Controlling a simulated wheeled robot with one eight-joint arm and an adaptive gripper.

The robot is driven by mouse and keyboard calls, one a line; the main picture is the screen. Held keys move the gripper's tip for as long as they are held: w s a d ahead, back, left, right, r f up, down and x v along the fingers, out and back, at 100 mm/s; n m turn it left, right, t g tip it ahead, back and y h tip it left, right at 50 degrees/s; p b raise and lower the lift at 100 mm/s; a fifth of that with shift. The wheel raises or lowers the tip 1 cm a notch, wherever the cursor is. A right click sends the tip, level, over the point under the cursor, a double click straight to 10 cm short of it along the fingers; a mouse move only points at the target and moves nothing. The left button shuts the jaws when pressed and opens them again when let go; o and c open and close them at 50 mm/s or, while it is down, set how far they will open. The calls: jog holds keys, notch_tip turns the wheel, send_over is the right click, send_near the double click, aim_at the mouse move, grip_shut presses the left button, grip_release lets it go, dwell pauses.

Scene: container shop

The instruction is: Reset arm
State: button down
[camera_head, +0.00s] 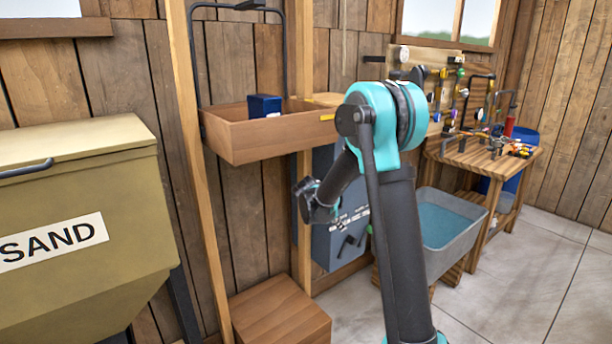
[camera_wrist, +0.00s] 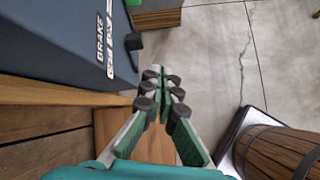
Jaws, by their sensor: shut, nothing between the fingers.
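My gripper (camera_wrist: 161,88) is shut and empty in the wrist view, its green-backed fingers meeting at the dark pads. In the head view, my arm is folded, and the gripper end (camera_head: 318,203) hangs in front of the dark blue-grey cabinet, below the wooden shelf box. The same cabinet, with white lettering including "BRAKE", fills the upper left of the wrist view (camera_wrist: 60,40). I cannot tell whether the fingers touch anything.
A wooden tray (camera_head: 240,146) holds a blue box (camera_head: 263,105). A "SAND" bin (camera_head: 85,215) stands at left, a wooden crate (camera_head: 280,312) below. A grey water tub (camera_head: 450,232) and workbench (camera_head: 490,160) stand right. A barrel (camera_wrist: 275,152) is at lower right. Floor is clear at right.

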jog(key=s+d+r+m+y, duration=0.1)
jog(key=s+d+m+y, duration=0.15)
jog(key=s+m, duration=0.5)
jog(key=s+d+r+m+y, duration=0.1)
jog(key=s+d+m, duration=0.25)
jog(key=s, duration=0.75)
jog(key=s+a+f+m+y, duration=0.2)
jog(key=s+f+m, duration=0.2)
jog(key=s+m, duration=0.6)
jog(key=s, duration=0.6)
jog(key=shift+s+f+y, duration=0.2)
jog(key=shift+y, duration=0.15)
